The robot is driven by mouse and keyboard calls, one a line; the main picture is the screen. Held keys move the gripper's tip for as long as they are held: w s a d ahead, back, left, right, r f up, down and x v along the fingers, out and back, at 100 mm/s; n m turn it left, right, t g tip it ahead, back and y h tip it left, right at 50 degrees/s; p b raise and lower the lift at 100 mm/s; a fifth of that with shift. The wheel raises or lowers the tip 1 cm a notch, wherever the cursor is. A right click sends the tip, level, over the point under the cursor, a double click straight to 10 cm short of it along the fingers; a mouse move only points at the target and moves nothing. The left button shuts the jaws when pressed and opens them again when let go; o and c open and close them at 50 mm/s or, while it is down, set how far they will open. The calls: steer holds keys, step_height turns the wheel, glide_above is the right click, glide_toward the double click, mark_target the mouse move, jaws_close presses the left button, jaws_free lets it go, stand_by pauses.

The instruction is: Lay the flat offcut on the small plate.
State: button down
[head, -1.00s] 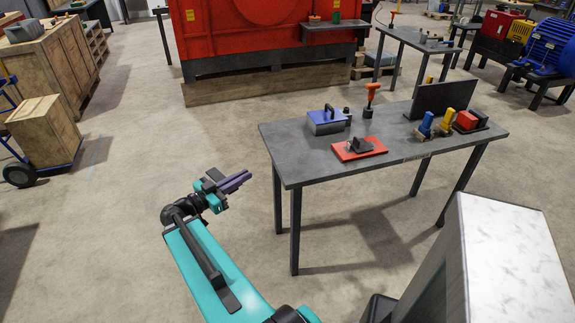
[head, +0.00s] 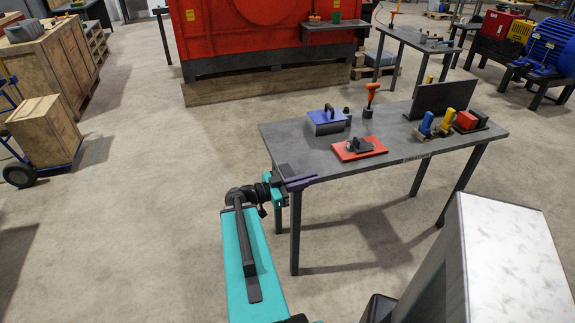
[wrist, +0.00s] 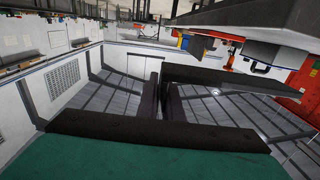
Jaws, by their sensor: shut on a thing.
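The flat offcut (wrist: 235,80) is a thin dark grey slab in the wrist view, reaching right from my fingers. In the head view its dark end (head: 284,170) shows beside my gripper (head: 302,183). My gripper, with purple fingers, is shut on it at the near left corner of the dark table; it also shows in the wrist view (wrist: 163,90). I cannot tell the gap between offcut and tabletop. A small red plate (head: 346,155) lies flat near the table's front edge, right of my gripper. A dark block-like piece (head: 361,145) rests on it.
On the table (head: 420,150) stand a blue-topped box with a handle (head: 326,122), an orange-handled tool (head: 371,92), a dark upright panel (head: 440,97) and blue, yellow and red pieces at the right. Bare tabletop lies left of the red plate. Open floor lies left.

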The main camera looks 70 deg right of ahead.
steer(key=shift+m+g+y, duration=0.5)
steer(key=shift+y, duration=0.1)
steer(key=s, duration=0.5)
steer(key=shift+d, duration=0.35)
steer(key=shift+w+d+f+b, duration=0.1)
steer(key=shift+d+f+b, duration=0.15)
steer(key=shift+b, duration=0.95)
steer(key=w+d+b, duration=0.1)
steer(key=b, duration=0.5)
steer(key=b, duration=0.8)
steer(key=shift+w+d, duration=0.2)
steer(key=shift+w, duration=0.1)
steer(key=shift+w+d+f+p, duration=0.2)
steer(key=shift+w+d+p, duration=0.15)
steer(key=shift+w+d, duration=1.7)
steer(key=shift+w+d+f+p, duration=0.2)
steer(key=shift+w+d+p, duration=0.1)
steer(key=shift+w+d, duration=1.75)
